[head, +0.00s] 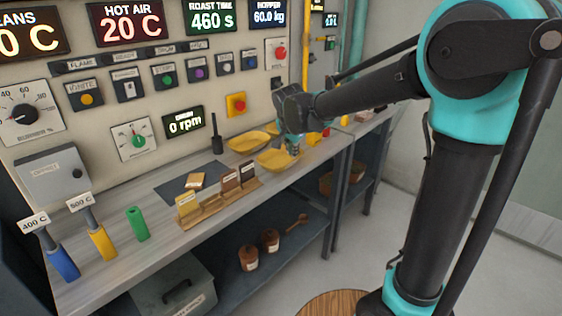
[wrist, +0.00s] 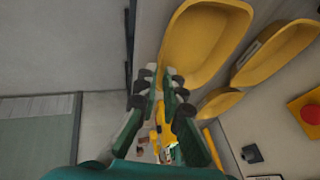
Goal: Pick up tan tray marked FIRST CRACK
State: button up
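Shallow yellow-tan trays lie on the counter; no marking on them is readable. The nearest tray (head: 275,161) is in front of a second tray (head: 246,143). In the wrist view the large tray (wrist: 205,45) has its near end at my fingertips, and a labelled tray (wrist: 275,55) and a smaller one (wrist: 220,101) lie to its right. My gripper (head: 293,151) is over the right end of the nearest tray. In the wrist view my gripper (wrist: 161,82) has its fingers apart, with the tray's end at the gap. Contact is unclear.
A wooden card rack (head: 215,205) and a dark mat (head: 190,187) with a tan piece on it are left of the trays. A black upright handle (head: 216,140) stands behind. Coloured handles (head: 102,242) stand at the left front. The control panel wall (head: 160,85) backs the counter.

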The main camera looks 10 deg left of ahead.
jog(key=shift+x, duration=3.35)
jog(key=shift+s+a+f, duration=0.1)
jog(key=shift+a, duration=0.05)
grip_shut()
